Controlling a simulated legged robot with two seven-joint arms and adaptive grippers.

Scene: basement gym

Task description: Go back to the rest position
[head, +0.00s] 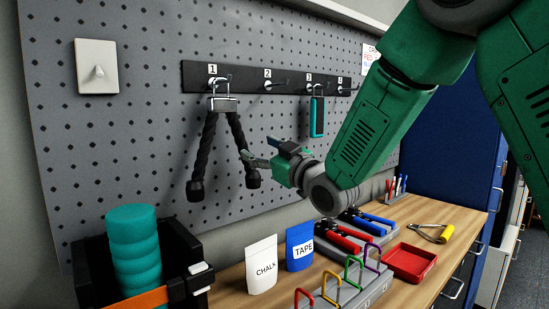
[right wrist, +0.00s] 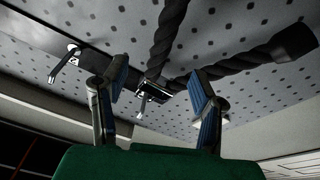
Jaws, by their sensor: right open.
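My right gripper (head: 262,155) is in front of the pegboard, at the lower right of a black tricep rope (head: 210,140). The rope hangs from hook 1 by its metal clip (head: 222,104), with its two ends down. In the right wrist view my right gripper (right wrist: 158,100) is open, its two blue-padded fingers apart with nothing held between them. The rope (right wrist: 235,70) and its clip (right wrist: 152,90) show beyond the fingers. I cannot tell whether a finger touches the rope. My left gripper is not in view.
A numbered hook rail (head: 270,78) is on the pegboard (head: 140,130); a teal-and-black item (head: 317,117) hangs at hook 3. Below, the wooden bench (head: 462,222) holds a chalk bag (head: 262,265), tape bag (head: 300,247), coloured carabiners (head: 331,287), hand grips (head: 340,237) and a red tray (head: 409,261).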

